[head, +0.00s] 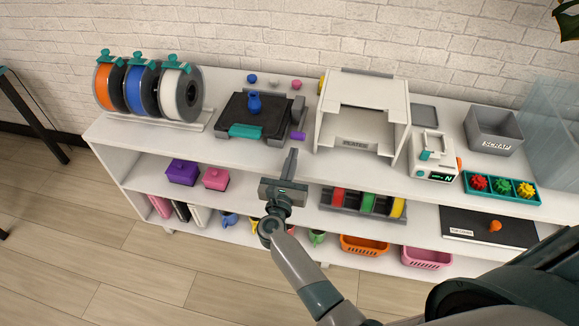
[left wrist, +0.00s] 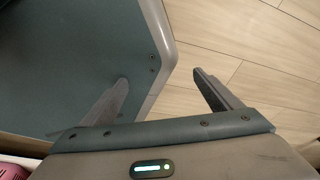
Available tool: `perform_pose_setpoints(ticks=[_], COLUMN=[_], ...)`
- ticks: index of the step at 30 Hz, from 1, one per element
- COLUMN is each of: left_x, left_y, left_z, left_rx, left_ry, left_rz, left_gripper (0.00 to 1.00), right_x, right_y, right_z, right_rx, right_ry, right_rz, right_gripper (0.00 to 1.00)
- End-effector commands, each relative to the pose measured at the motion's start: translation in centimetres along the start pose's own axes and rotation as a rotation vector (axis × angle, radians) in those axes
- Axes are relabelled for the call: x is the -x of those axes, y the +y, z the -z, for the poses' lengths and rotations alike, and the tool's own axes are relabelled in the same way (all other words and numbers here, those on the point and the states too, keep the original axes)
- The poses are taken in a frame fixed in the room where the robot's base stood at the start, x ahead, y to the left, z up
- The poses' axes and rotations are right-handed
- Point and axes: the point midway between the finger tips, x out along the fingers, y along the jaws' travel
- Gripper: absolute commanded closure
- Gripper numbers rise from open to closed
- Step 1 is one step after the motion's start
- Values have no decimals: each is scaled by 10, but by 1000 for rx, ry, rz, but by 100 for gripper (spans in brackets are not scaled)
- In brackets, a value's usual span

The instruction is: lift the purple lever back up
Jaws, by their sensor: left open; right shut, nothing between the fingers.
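The purple lever (head: 298,136) is a small purple piece at the front right corner of a dark print bed unit (head: 272,129) on the shelf top. It looks low and roughly flat; its exact tilt is too small to tell. My right gripper (head: 292,153) is shut and empty, its fingertips just in front of and below the lever in the head view; I cannot tell whether they touch it. My left gripper (left wrist: 160,80) is open and empty in the left wrist view, above the floor and beside part of my body. It is not in the head view.
A blue object (head: 255,104) stands on the bed, with a teal strip (head: 246,131) at its front. A white heater frame (head: 402,107) stands close on the right. Filament spools (head: 186,98) stand left. Purple (head: 181,172) and pink boxes (head: 216,179) sit on the shelf below.

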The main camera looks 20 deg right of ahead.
Motion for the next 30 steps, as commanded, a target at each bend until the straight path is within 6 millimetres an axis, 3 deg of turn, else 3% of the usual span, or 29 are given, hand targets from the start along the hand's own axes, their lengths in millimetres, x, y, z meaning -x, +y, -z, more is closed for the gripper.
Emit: perform_pose_setpoints(ticks=[8, 24, 30], left_x=[1, 3, 10], left_y=[-3, -4, -5], left_z=[-10, -7, -23], left_rx=[1, 2, 2], left_ry=[-22, -20, -57], left_rz=[3, 4, 5], left_gripper=[16, 16, 16], right_x=[-23, -25, -29], right_y=[0, -1, -4], right_z=[0, -1, -6], right_rx=[-1, 0, -1], right_ry=[0, 4, 20], right_rz=[-1, -1, 0], right_gripper=[100, 100, 100])
